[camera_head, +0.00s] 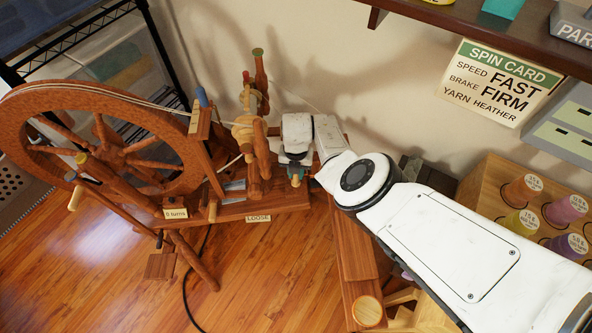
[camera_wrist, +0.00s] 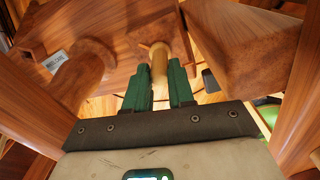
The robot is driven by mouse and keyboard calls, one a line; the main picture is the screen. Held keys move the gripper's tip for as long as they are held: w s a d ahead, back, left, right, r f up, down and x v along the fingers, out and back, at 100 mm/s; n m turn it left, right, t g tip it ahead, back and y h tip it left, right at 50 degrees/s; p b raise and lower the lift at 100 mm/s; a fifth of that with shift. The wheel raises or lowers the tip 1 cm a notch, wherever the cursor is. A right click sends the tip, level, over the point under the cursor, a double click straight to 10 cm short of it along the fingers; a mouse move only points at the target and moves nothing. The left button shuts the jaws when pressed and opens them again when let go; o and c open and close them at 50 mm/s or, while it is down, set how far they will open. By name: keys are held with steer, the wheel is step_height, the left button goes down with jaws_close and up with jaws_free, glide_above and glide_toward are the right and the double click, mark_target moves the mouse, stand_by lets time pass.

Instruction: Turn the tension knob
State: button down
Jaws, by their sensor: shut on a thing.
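The spinning wheel (camera_head: 60,95), of reddish wood, stands at the left in the head view. Its base carries a tag reading "LOOSE" (camera_head: 258,218) and another reading "0 turns" (camera_head: 175,213). My gripper (camera_head: 297,180) is at the right end of the base, mostly hidden under my wrist. In the wrist view my gripper's green fingers (camera_wrist: 159,84) are shut on a pale wooden knob (camera_wrist: 159,62), which looks like the tension knob. The knob sticks out of a reddish wooden block, with one finger on each side.
Dark wooden parts (camera_wrist: 240,50) stand close on both sides of my gripper in the wrist view. A spin card (camera_head: 503,80) on the wall reads speed fast, brake firm, yarn heather. A rack of labelled spools (camera_head: 520,190) stands at right. A dark cable (camera_head: 187,285) crosses the floor.

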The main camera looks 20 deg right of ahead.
stand_by(0.4)
steer(key=c, duration=1)
jaws_free()
steer(key=shift+o, duration=0.2)
steer(key=shift+r, duration=0.2)
step_height(320, 180, up, 10)
steer(key=p, duration=1)
steer(key=shift+r, duration=0.2)
